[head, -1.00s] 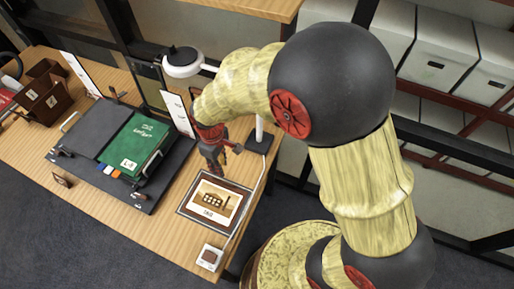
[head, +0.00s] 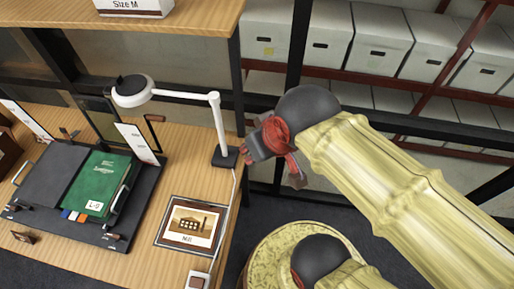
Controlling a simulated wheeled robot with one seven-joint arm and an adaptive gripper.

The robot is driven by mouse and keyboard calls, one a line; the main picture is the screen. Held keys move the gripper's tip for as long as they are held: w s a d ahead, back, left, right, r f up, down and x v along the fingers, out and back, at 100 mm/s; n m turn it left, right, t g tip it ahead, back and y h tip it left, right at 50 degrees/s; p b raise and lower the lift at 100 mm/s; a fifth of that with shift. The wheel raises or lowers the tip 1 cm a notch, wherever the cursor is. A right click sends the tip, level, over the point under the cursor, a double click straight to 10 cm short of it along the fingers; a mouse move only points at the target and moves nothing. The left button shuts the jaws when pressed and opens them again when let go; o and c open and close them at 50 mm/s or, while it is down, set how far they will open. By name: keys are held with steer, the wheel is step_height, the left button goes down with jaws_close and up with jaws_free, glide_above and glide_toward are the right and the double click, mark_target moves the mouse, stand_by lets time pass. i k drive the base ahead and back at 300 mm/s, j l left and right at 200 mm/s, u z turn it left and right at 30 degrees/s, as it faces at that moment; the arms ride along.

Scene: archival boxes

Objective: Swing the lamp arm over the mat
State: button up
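The desk lamp has a round head (head: 133,90) with a white rim and dark top. Its white arm (head: 185,95) runs left from an upright post (head: 219,125) on a dark base (head: 225,157). The lamp head hangs over the area behind the dark tray, not over the mat.
A dark tray (head: 123,238) holds a green book (head: 105,185) left of the mat. A small switch box (head: 197,281) with a cable sits at the desk's front edge. A shelf (head: 200,22) with a white box (head: 135,8) overhangs the back. Archive boxes (head: 380,40) stand on racks at right.

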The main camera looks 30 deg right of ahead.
mark_target(214, 97)
steer(key=k, duration=0.2)
steer(key=k+j+z, duration=0.2)
steer(key=k+j, duration=0.45)
steer(key=j+z, duration=0.15)
steer(key=j, duration=1.35)
steer(key=i+j+z, duration=0.1)
steer(key=i+j, duration=0.15)
steer(key=j, duration=0.15)
steer(key=i+j, duration=0.25)
steer(key=j, duration=0.15)
steer(key=i+j+z, duration=0.15)
steer(key=j, duration=0.25)
steer(key=i, duration=0.1)
